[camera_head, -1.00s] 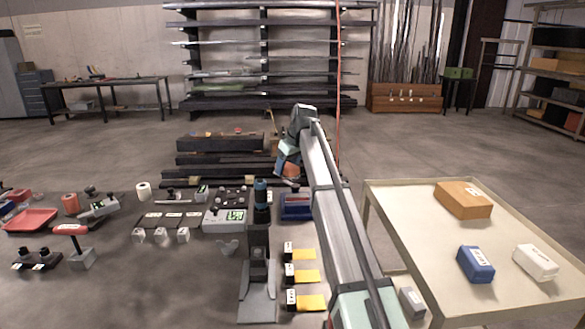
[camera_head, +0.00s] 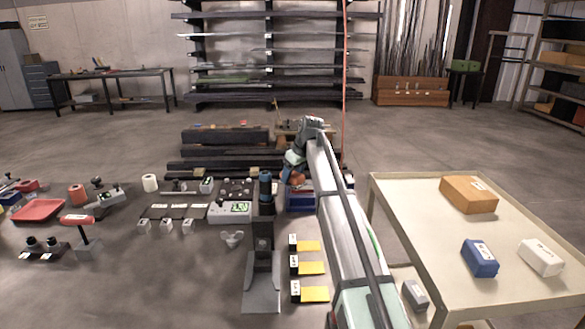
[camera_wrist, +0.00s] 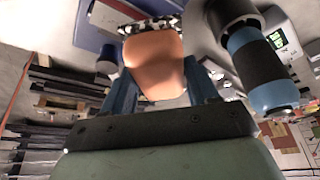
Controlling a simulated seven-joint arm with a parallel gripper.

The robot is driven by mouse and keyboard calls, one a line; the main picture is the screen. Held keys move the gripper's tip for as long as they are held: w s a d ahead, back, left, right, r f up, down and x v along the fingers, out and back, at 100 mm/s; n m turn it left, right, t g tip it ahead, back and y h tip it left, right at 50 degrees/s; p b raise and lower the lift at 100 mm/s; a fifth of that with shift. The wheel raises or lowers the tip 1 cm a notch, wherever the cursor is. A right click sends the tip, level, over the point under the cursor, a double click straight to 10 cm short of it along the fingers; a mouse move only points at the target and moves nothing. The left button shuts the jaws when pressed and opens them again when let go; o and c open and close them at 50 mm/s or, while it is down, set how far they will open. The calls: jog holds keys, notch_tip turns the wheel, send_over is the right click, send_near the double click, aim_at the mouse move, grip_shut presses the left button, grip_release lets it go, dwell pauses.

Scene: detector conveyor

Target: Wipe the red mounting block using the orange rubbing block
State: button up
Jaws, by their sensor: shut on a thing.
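My gripper (camera_head: 293,178) is in the middle of the head view, at the far end of my arm, just right of a blue-banded upright device (camera_head: 265,190). In the wrist view its two blue fingers are closed on the orange rubbing block (camera_wrist: 155,62), which sits between them. In the head view the block is small and partly hidden by the gripper. A red-topped piece on a grey stand (camera_head: 77,219) stands at the left. I cannot tell whether it is the red mounting block. What lies under the orange block is hidden.
The blue-banded device (camera_wrist: 258,70) is close beside the gripper in the wrist view. A blue bin (camera_head: 300,199) is just below the gripper in the head view. Yellow-tabbed pieces (camera_head: 312,268) lie in front. A cream table (camera_head: 430,215) with several boxes stands at right.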

aim_at(312, 187)
jog(key=shift+d+f, duration=0.35)
jog(key=shift+f, duration=0.2)
jog(key=shift+d+f, duration=0.3)
jog(key=shift+f, duration=0.2)
jog(key=shift+c, duration=0.4)
jog(key=shift+d, duration=2.9)
jog(key=shift+a, duration=3.6)
jog(key=shift+r, duration=4.15)
